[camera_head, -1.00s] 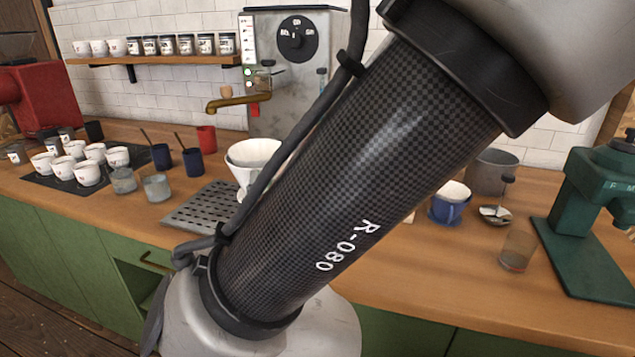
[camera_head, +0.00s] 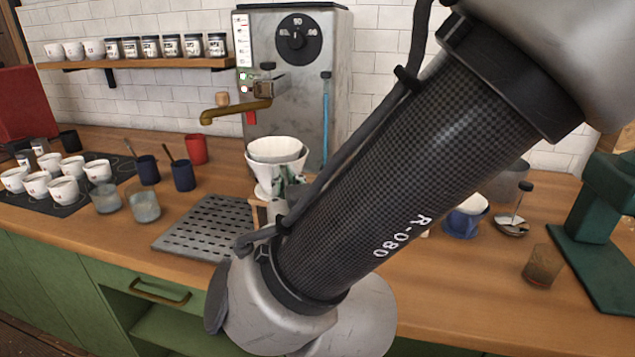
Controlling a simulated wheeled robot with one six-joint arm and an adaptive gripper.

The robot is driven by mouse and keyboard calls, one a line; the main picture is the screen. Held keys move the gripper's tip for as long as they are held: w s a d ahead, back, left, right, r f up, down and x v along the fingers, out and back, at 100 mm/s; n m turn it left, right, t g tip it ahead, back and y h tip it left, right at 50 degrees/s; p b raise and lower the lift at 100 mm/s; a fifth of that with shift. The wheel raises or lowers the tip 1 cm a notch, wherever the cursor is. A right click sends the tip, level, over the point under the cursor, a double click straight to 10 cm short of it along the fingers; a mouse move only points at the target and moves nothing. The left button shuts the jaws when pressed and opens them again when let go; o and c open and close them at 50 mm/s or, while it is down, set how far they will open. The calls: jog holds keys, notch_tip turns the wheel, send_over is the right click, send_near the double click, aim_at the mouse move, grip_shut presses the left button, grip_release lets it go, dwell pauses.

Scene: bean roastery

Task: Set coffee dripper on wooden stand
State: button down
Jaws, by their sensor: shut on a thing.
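A white cone-shaped coffee dripper (camera_head: 263,172) stands out behind my arm, right of the metal drip tray. A second white rim shows at its top, and dark greenish patches show on its front; I cannot tell what they are. Below it, a small pale wooden part (camera_head: 258,214), apparently of the wooden stand, shows beside my arm. The rest of the stand is hidden, so I cannot tell whether the dripper touches it. My arm crosses the view diagonally.
A perforated drip tray (camera_head: 205,228) lies on the wooden counter (camera_head: 340,225). Dark cups (camera_head: 183,176), a red cup (camera_head: 196,149) and glasses (camera_head: 144,206) stand left. A steel machine (camera_head: 290,90) with a brass spout is behind. A blue cup (camera_head: 465,217) and green grinder (camera_head: 600,230) stand right.

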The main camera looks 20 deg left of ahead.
aim_at(302, 165)
jog(key=w, duration=0.5)
jog(key=w+a+f, duration=0.1)
jog(key=w, duration=0.1)
jog(key=shift+w, duration=0.4)
jog(key=shift+s+f, duration=0.1)
jog(key=shift+f, duration=0.8)
jog(key=shift+f, duration=0.5)
jog(key=c, duration=1.5)
grip_release()
jog(key=shift+s+d, duration=0.1)
